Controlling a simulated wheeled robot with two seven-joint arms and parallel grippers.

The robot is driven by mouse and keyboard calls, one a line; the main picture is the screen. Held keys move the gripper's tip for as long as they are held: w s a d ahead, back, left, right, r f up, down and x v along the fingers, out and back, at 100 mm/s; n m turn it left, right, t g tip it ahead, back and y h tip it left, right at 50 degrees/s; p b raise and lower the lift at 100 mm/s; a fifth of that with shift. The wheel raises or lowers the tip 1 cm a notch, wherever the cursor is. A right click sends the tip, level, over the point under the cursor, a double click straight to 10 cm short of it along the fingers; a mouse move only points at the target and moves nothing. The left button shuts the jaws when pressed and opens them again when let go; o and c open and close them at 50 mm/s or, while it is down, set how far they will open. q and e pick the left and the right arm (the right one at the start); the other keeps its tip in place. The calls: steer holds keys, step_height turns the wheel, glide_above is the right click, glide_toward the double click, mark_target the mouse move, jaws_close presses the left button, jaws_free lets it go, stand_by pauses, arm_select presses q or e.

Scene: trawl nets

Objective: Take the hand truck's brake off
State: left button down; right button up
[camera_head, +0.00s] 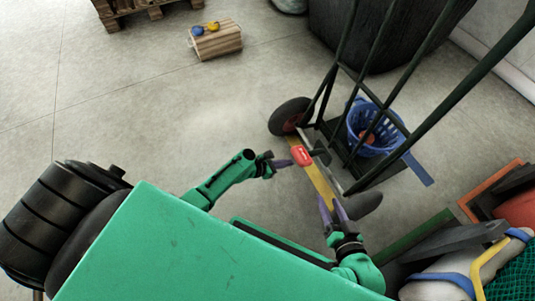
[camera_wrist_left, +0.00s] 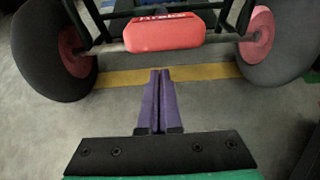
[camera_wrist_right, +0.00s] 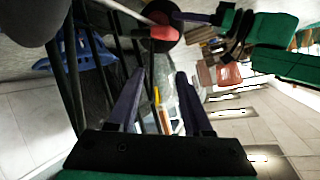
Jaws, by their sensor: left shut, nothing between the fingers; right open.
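The dark green hand truck (camera_head: 365,75) stands on its wheels, its handles reaching up to the right. Its red brake pedal (camera_head: 301,156) sits at the axle between the wheels; in the left wrist view the pedal (camera_wrist_left: 165,32) bears lettering, partly cut off at the top. My left gripper (camera_head: 284,163) is shut and empty just left of the pedal; in the left wrist view its purple fingertips (camera_wrist_left: 160,72) lie below the pedal, apparently apart from it. My right gripper (camera_head: 334,206) is open and empty, near the right wheel (camera_head: 362,205); its fingers (camera_wrist_right: 160,77) also show in the right wrist view.
A blue basket (camera_head: 370,113) with something red inside stands on the hand truck. A yellow floor line (camera_head: 322,185) runs beneath the axle. Crates and green netting (camera_head: 515,275) crowd the lower right.

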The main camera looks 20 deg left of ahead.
arm_select(q)
steer(key=p+v, duration=0.7)
steer(key=v, duration=0.2)
steer(key=shift+s+r, duration=0.15)
steer(key=shift+r, duration=0.25)
arm_select(e)
steer(key=s+d+r+g+h, duration=0.1)
steer(key=d+r+g+h, duration=0.2)
steer(key=d+r+g, duration=0.2)
steer(key=shift+s+d+n+g, duration=0.2)
steer(key=shift+d+n+g, duration=0.2)
steer(key=shift+d, duration=0.8)
